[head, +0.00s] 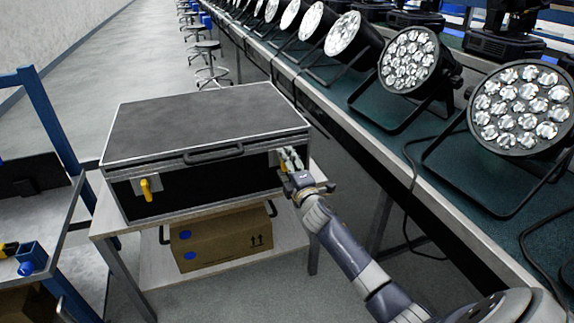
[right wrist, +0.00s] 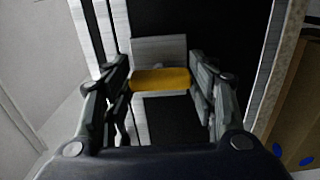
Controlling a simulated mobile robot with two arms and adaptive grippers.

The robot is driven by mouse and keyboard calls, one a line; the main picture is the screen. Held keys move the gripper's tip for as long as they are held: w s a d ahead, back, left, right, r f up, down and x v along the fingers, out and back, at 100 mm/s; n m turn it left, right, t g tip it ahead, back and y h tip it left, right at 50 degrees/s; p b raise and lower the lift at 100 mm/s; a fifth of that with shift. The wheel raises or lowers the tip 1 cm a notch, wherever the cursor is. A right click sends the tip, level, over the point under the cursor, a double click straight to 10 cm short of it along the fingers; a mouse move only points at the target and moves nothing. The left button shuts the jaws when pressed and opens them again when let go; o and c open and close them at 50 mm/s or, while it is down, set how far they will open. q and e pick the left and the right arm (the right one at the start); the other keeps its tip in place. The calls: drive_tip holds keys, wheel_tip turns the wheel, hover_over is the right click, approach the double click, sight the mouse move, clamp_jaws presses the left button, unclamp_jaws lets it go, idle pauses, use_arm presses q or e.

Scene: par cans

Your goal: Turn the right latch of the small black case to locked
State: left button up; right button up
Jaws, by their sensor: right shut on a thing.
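The small black case (head: 205,122) stands closed on a small table, with metal edges and a black handle (head: 213,153) on its front. Its left latch (head: 147,189) is yellow and points roughly straight up and down. My right gripper (head: 290,163) is at the right latch on the case front and mostly hides it in the head view. In the right wrist view, the yellow right latch (right wrist: 160,79) lies across between the two fingers of my right gripper (right wrist: 161,92), which is shut on it. My left gripper is not in view.
The table (head: 103,224) has a lower shelf with a cardboard box (head: 222,238). A long bench with several par cans (head: 408,66) runs along the right. A blue-framed rack (head: 45,115) stands at the left. Stools (head: 210,62) stand behind on open floor.

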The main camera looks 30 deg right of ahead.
drive_tip(key=o, duration=1.1)
drive_tip(key=shift+c, duration=0.2)
drive_tip(key=v, duration=1.2)
